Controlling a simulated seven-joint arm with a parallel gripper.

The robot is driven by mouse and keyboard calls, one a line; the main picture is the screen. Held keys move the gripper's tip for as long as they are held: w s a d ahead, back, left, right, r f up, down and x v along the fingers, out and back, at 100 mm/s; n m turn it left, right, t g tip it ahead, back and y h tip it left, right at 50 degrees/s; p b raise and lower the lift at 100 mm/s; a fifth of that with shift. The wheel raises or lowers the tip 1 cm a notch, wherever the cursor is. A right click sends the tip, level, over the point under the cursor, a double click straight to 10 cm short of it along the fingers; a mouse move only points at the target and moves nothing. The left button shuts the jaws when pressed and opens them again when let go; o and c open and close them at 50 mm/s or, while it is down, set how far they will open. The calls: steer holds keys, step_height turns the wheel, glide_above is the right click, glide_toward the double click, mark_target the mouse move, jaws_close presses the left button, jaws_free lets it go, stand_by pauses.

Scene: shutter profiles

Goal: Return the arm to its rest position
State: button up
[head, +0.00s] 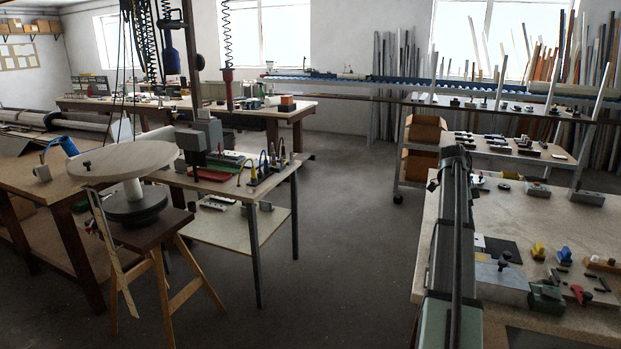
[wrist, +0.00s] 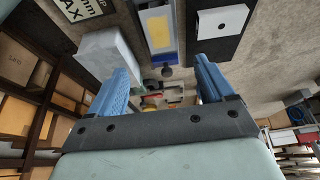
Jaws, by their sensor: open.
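My gripper (wrist: 162,78) shows in the wrist view with its two blue ridged fingers spread wide apart. No object shows clamped between the fingers. A work surface with small items shows beyond the gap, and the items look apart from the fingers. I cannot make out my gripper in the head view, so its place over the room is not clear from there.
In the wrist view, a pale block (wrist: 110,52), a blue-framed yellow panel (wrist: 160,30) and a white plate (wrist: 222,20) lie around the fingers. In the head view, a bench (head: 600,222) with small parts stands right, a round-topped stand (head: 125,160) left. Floor between is clear.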

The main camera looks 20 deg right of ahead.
steer(key=shift+n+g, duration=0.4)
steer(key=w+a+f, duration=0.2)
steer(key=w+f, duration=0.1)
steer(key=w+a+f, duration=0.2)
steer(key=f, duration=0.1)
steer(key=w+a+f, duration=0.2)
steer(key=w+f, duration=0.1)
steer(key=shift+w+a, duration=0.3)
steer(key=shift+w, duration=0.05)
steer(key=s+a+f+n+y, duration=0.15)
steer(key=a+f+n, duration=0.35)
steer(key=a+f, duration=0.95)
steer(key=s+a+f+n, duration=0.2)
steer(key=a+f+n, duration=0.3)
steer(key=a+f, duration=0.95)
steer(key=s+a+f+n+g, duration=0.1)
steer(key=s+a+f+n, duration=0.7)
steer(key=s+a+f, duration=0.75)
steer(key=s+a+f+n, duration=0.2)
steer(key=s+a, duration=0.1)
steer(key=s, duration=0.4)
steer(key=s+a+f+n+g+y, duration=0.1)
steer(key=s+a+f+n, duration=0.2)
steer(key=s, duration=0.4)
steer(key=s+a+f+n, duration=0.2)
steer(key=s+a, duration=0.2)
steer(key=s, duration=0.4)
steer(key=shift+a+f+n+g+y, duration=0.2)
steer(key=shift+a+n+g+y, duration=0.1)
steer(key=shift+n+g+y, duration=0.1)
